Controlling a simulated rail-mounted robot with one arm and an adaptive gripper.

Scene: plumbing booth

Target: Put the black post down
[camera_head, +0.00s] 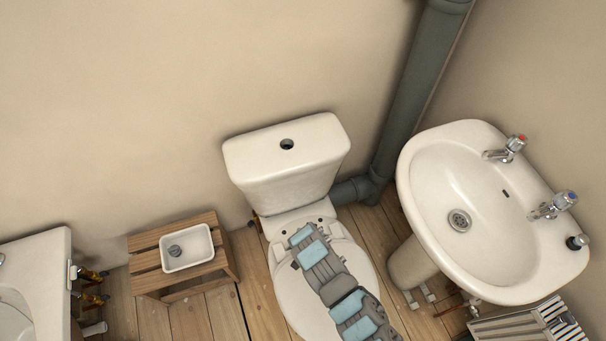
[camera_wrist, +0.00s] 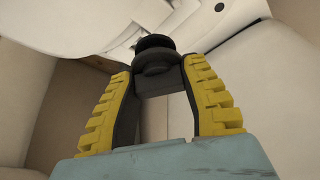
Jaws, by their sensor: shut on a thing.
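The black post (camera_wrist: 155,48) shows in the wrist view as a short dark piece with a rounded, flanged top. My gripper (camera_wrist: 156,68), with yellow ridged pads on its fingers, is shut on it at the fingertips. The post's lower part is partly hidden by the fingers. White surfaces lie behind it, and I cannot tell whether it touches them. In the head view my arm reaches over the toilet (camera_head: 300,301), but the yellow fingers and the held post cannot be made out there.
A washbasin (camera_head: 440,185) with two taps and a small dark fitting (camera_head: 577,242) on its rim is at right. A wooden stool (camera_head: 150,282) bearing a white tray (camera_head: 207,255) with a grey round piece stands left. A slatted crate (camera_head: 500,328) is at lower right.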

